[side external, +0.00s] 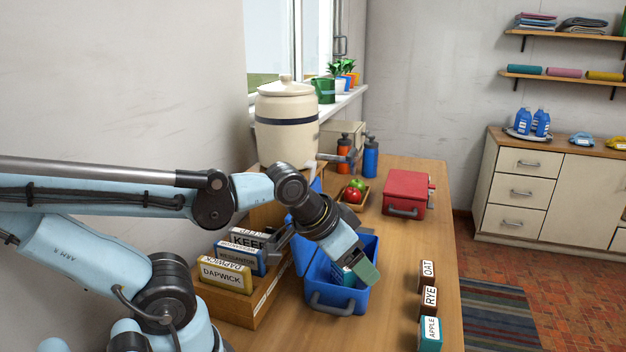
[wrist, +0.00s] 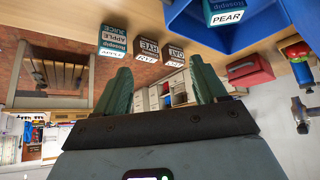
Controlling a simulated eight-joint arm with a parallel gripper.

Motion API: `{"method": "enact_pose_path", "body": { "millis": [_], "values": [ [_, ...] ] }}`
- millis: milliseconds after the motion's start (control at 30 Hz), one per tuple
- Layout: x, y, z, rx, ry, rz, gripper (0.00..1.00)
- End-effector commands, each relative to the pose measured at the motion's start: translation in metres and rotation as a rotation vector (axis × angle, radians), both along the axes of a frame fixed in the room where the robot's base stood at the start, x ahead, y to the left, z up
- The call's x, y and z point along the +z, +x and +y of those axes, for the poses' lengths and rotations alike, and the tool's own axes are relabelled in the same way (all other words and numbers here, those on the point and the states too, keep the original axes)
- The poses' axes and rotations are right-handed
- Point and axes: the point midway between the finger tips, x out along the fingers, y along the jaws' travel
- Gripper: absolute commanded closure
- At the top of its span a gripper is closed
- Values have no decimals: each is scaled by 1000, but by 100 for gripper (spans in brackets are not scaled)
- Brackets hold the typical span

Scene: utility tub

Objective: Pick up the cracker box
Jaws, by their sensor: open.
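Two small brown boxes, marked OAT (side external: 428,274) and RYE (side external: 430,301), stand in a row along the table's right edge. Their smaller print is unclear, so I cannot tell which is the cracker box. Both also show in the wrist view, OAT (wrist: 175,54) and RYE (wrist: 148,50), beyond the fingertips. A teal APPLE juice box (side external: 430,333) stands at the near end of that row. My gripper (side external: 364,272) is over the open blue tub, left of the row; its open, empty fingers show in the wrist view (wrist: 163,86).
The blue tub (side external: 338,300) holds a teal PEAR box (wrist: 228,14). A wooden rack (side external: 268,297) with several labelled boxes is left of it. A closed red box (side external: 407,190) and a fruit tray (side external: 367,203) are behind. Table between tub and row is clear.

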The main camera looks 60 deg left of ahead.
Motion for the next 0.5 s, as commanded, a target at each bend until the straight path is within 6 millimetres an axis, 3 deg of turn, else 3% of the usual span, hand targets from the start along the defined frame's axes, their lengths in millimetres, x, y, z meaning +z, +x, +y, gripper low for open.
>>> {"method": "enact_pose_path", "body": {
  "millis": [267, 500],
  "values": [
    [-1, 6, -5, 27, 12, 43, 29],
    [-8, 30, -19, 170, 83, 144, 29]
  ]
}}
